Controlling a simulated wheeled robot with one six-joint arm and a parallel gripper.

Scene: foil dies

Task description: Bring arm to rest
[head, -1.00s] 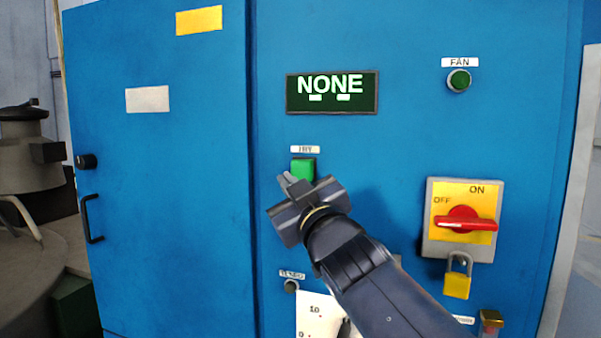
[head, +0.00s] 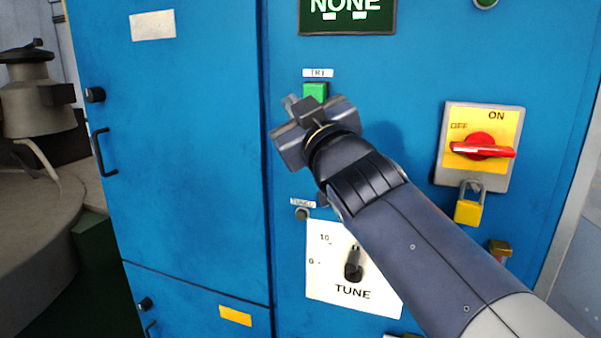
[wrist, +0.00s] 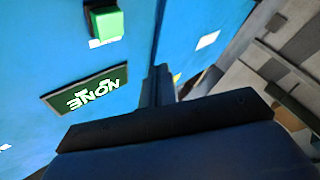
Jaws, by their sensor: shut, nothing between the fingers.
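My gripper (head: 290,106) is in front of the blue cabinet, just left of and below the green button (head: 316,91) labelled TRY or similar. The fingers are together with nothing between them. In the wrist view my gripper (wrist: 158,86) points along the cabinet, and the green button (wrist: 104,24) shows to its left, apart from the fingers. My arm reaches in from the lower right. Whether the fingertips touch the panel cannot be told from the head view.
The display (head: 347,16) reads NONE. A red rotary switch (head: 482,147) with a yellow padlock (head: 469,211) is at the right. A TUNE dial (head: 353,264) sits below my arm. The left cabinet door (head: 170,150) has a black handle (head: 102,152).

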